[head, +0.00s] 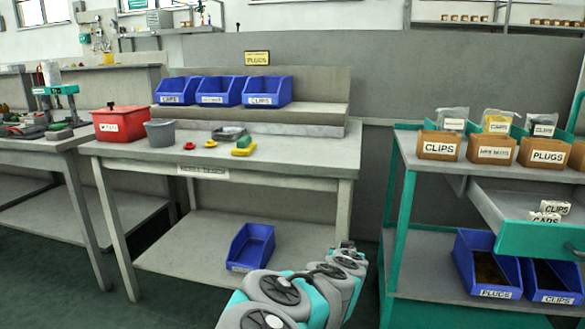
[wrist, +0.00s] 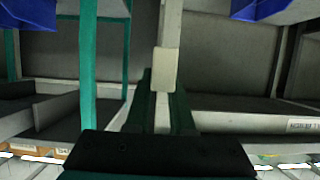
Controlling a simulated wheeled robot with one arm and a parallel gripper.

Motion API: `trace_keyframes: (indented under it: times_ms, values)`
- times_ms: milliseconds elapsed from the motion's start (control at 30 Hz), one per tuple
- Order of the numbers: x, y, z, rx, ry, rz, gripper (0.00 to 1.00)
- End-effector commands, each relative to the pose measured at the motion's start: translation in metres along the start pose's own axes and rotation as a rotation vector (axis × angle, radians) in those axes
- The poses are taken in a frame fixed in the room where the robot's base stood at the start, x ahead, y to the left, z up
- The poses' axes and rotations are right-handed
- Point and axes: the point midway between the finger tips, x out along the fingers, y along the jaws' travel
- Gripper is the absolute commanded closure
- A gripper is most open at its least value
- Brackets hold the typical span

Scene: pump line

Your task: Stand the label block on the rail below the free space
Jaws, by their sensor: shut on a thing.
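My gripper (wrist: 163,84) is shut on a small pale block (wrist: 164,62) in the wrist view, which I take to be the label block. The side facing me shows no readable text. The head view shows my arm low at the front, but the gripper and block cannot be made out there. On the workbench's raised shelf (head: 318,113), three blue bins stand in a row at the left and middle: left (head: 180,86), middle (head: 220,87) and right (head: 267,87). White labels sit at their fronts. The shelf is bare right of them. A yellow PLUGS sign (head: 257,58) hangs above.
The workbench (head: 290,165) carries a red box (head: 120,121), a grey bucket (head: 159,133) and small parts. An empty blue bin (head: 251,245) sits on its lower shelf. At right, a green-framed cart (head: 398,200) holds cardboard boxes, blue bins and an open drawer (head: 530,232) with CLIPS and CAPS blocks.

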Motion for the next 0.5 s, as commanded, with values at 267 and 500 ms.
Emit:
trace_keyframes:
  times_ms: [267,500]
  values:
    - [0.039,-0.003,0.061,-0.05,-0.006,-0.13,1.0]
    - [0.056,0.002,0.086,-0.078,-0.002,-0.195,1.0]
